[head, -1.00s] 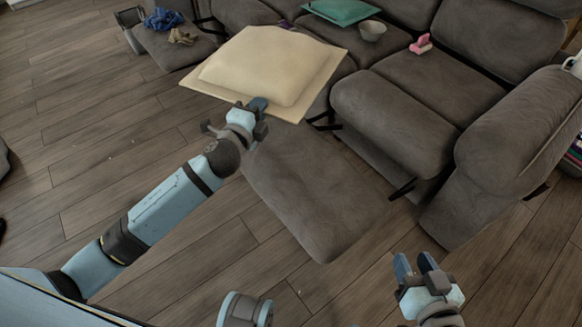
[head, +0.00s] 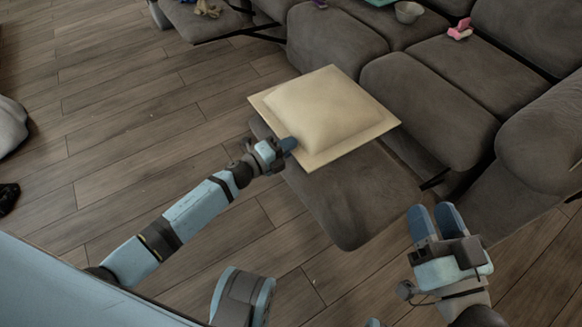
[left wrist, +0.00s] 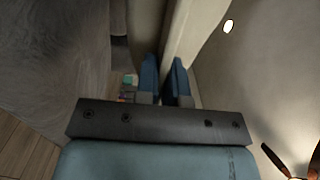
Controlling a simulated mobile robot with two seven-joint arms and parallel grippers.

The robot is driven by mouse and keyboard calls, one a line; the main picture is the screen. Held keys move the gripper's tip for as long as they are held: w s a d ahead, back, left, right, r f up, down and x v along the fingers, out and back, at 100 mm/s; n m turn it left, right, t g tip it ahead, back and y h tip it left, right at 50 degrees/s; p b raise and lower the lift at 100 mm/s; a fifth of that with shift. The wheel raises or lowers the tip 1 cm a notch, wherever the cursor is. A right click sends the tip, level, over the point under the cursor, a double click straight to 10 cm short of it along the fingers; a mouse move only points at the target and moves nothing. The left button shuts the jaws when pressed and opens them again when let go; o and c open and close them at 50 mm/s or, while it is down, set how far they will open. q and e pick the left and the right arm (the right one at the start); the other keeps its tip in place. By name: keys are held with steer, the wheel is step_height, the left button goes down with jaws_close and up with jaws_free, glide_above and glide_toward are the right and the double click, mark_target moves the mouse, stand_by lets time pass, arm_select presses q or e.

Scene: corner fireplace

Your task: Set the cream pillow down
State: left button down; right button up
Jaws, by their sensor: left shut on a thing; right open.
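The cream pillow (head: 322,112) is a square cushion with a flat border, over the near footrest part of the grey sofa (head: 352,200) in the head view. My left gripper (head: 285,147) is shut on the pillow's near left edge. In the left wrist view the pillow's edge (left wrist: 184,35) runs between the two blue fingers (left wrist: 166,82). Whether the pillow rests on the footrest or hangs just above it, I cannot tell. My right gripper (head: 436,222) is open and empty, to the right of the footrest.
A grey bowl (head: 408,12) and a pink object (head: 461,29) are on the sofa seats behind. A tan cloth (head: 207,9) lies on the upper left footrest. The wooden floor (head: 130,125) at the left is mostly clear.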

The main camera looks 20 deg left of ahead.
arm_select(q)
step_height(320, 180, down, 8)
steer(key=b, duration=0.3)
steer(key=shift+r, duration=0.25)
arm_select(e)
steer(key=f+g, duration=0.1)
steer(key=f, duration=0.2)
steer(key=f+g, duration=0.1)
steer(key=f, duration=0.1)
steer(key=shift+a+f+g, duration=0.25)
steer(key=shift+f+g, duration=0.05)
steer(key=shift+f+n, duration=0.1)
steer(key=shift+n, duration=0.2)
arm_select(q)
steer(key=c, duration=1.7)
jaws_free()
steer(key=shift+f, duration=0.2)
steer(key=o, duration=0.5)
